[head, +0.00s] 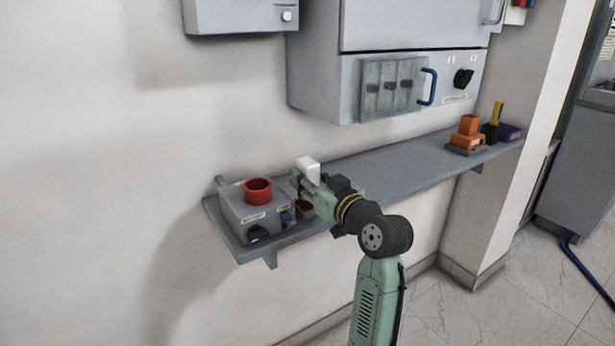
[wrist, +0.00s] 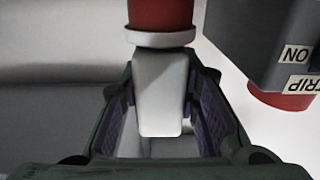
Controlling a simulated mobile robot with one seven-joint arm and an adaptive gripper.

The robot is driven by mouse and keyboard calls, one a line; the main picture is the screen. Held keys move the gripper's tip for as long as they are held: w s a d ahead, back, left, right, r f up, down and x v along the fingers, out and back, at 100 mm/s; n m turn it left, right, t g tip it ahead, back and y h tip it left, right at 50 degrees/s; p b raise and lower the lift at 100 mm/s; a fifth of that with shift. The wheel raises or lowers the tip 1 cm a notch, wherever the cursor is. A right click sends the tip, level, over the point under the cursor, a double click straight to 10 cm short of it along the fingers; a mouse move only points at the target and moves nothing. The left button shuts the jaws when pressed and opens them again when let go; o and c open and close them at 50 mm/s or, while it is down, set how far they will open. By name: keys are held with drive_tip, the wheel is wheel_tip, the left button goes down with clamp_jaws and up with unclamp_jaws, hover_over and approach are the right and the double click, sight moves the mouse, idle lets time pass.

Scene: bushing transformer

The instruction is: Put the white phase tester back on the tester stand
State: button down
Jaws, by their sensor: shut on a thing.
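The white phase tester (head: 308,168) is held in my gripper (head: 303,187) over the left part of the shelf. Its white top rises above the fingers in the head view. In the wrist view the white body (wrist: 160,95) sits between the two fingers, with a white collar and a red part (wrist: 160,14) beyond them. My gripper (wrist: 160,85) is shut on the white body. No label marks a tester stand; an orange block (head: 467,142) on a small base stands at the shelf's right end, but I cannot tell if it is the stand.
A grey box (head: 240,215) with a red ring (head: 257,190) on top stands close left of my gripper. The grey shelf (head: 390,165) is clear between there and the orange block. A yellow-black item (head: 495,115) is at the right end. A cabinet (head: 345,90) hangs above.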

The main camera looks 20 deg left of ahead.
drive_tip(key=shift+f, duration=0.2)
drive_tip(key=c, duration=1.2)
unclamp_jaws()
drive_tip(key=shift+r, duration=0.1)
drive_tip(key=shift+r, duration=0.25)
drive_tip(key=b+v, duration=0.2)
drive_tip(key=v, duration=1)
drive_tip(key=shift+f, duration=0.1)
